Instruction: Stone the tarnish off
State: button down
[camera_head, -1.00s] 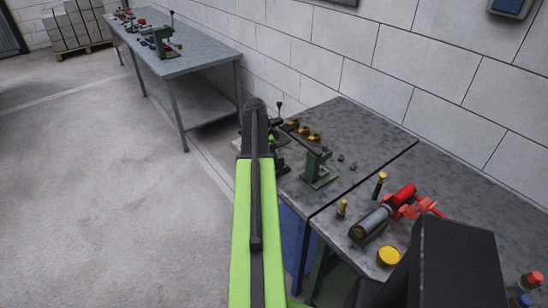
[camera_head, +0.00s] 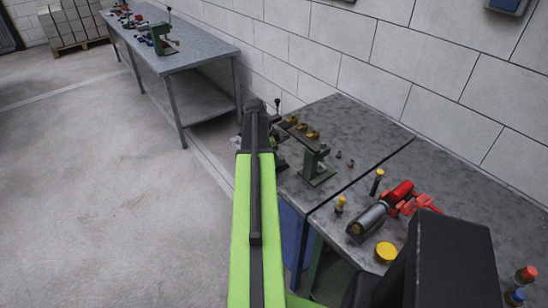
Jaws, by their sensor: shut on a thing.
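Three brass-coloured round pieces (camera_head: 302,128) sit in a row on a dark bar, carried by a green stand (camera_head: 317,166) on the near bench. They look brownish gold; I cannot make out tarnish on each one. My green and black arm (camera_head: 254,200) reaches up the middle of the head view to a dark end just left of the stand. The gripper itself does not show; the arm hides that spot, along with part of the fixture beside the stand. I cannot see a stone.
On the near bench (camera_head: 370,135), right of the stand, are a red and grey cylindrical tool (camera_head: 383,208), two yellow-topped pieces and a yellow disc (camera_head: 386,252). A white block wall stands behind. A second bench (camera_head: 190,52) is at back left, with open floor left.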

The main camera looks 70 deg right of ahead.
jog(key=shift+r+p, duration=2.15)
jog(key=shift+r, duration=0.45)
notch_tip(320, 180, up, 3)
jog(key=p, duration=0.3)
jog(key=shift+r, duration=0.1)
